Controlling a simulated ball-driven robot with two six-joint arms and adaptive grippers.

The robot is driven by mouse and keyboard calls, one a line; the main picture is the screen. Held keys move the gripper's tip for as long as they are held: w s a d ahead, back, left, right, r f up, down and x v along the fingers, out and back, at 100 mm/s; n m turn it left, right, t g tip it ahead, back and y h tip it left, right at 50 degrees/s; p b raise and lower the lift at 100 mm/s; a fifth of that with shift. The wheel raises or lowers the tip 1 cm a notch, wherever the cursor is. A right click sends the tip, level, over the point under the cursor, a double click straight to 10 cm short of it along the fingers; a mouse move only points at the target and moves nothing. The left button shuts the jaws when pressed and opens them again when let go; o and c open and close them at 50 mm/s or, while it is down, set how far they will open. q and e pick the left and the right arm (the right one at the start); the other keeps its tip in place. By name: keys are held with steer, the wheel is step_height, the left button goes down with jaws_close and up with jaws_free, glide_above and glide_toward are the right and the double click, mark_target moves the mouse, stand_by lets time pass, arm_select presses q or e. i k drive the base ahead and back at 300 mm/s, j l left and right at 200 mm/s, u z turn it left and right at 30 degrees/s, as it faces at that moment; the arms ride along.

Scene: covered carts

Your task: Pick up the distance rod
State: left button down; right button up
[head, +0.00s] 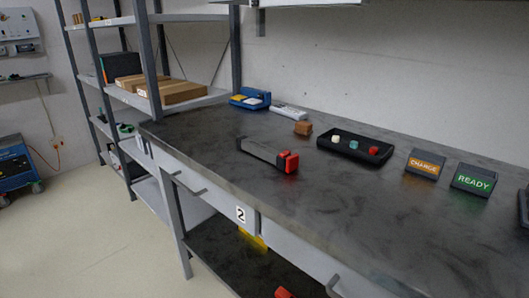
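A long grey bar with a red end block, which looks like the distance rod (262,151), lies on the dark workbench top (220,200). It runs from back left to front right, with the red end (288,161) nearer me. Nothing is touching it that I can see. Neither of my grippers shows in the head view, so their state is hidden.
Behind the rod are a wooden block (303,128), a white device (289,112) and a blue case (250,98). A black tray (355,147) with three small pieces and signs reading CHANGE (425,164) and READY (474,180) stand right. The bench's front middle is clear.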

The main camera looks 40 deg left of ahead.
mark_target(266, 152)
steer(key=i+j+u, duration=0.3)
steer(key=u, duration=0.15)
steer(key=i+j+u, duration=0.4)
steer(key=k, duration=0.05)
